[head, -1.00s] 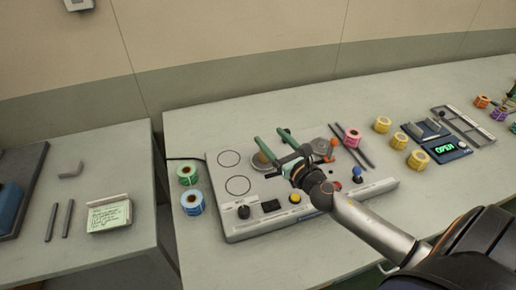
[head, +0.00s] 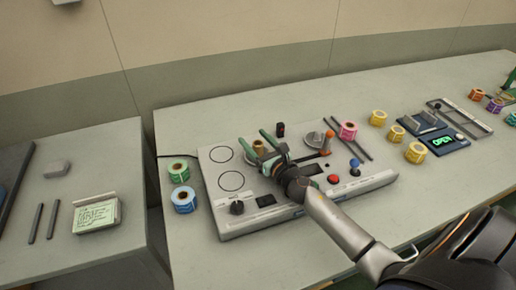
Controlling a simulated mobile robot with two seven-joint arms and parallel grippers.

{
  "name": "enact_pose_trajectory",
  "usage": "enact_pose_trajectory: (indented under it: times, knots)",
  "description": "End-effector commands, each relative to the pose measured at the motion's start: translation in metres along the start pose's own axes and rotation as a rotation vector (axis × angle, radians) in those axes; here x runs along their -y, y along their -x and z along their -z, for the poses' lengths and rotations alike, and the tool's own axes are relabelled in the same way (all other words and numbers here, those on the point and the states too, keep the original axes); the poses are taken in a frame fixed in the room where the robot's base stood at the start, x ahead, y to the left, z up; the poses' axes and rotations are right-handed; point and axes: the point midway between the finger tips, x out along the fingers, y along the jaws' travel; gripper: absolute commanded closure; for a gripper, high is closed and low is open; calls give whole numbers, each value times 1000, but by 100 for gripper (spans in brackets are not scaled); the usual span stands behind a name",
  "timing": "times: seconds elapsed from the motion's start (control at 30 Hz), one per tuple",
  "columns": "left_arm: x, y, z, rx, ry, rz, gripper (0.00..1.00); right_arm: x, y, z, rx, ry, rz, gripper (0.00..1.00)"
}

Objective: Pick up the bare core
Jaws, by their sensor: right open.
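The bare core (head: 259,147) is a small tan-brown ring on the top of the grey rewinder (head: 215,205), right of two outlined circles. My right gripper (head: 253,138) reaches over the rewinder from the lower right. Its two green fingers are open, and in this view the core shows between them. I cannot tell how high the fingers are above the panel or whether they touch the core. The gripper's body hides part of the panel in front of the core. My left gripper is not in view.
Green (head: 178,171) and blue (head: 184,200) rolls stand left of the rewinder. A pink roll (head: 348,130), an orange-topped lever (head: 326,142) and dark rods are to the right. Several yellow rolls (head: 416,152) stand farther right, near the blue OPEN display (head: 446,144).

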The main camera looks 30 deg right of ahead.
Motion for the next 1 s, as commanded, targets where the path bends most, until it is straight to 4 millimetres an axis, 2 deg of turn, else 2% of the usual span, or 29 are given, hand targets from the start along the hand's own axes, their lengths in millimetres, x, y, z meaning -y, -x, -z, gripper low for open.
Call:
enact_pose_trajectory:
  times: [0.17, 0.43, 1.0]
  knots:
    - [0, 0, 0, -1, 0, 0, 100, -1, -15, 0, 0, -2, -1, 26]
    - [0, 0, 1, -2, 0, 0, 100, -1, -16, 1, -1, -2, -1, 27]
    - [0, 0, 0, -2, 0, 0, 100, 0, -16, 0, -1, -1, -1, 91]
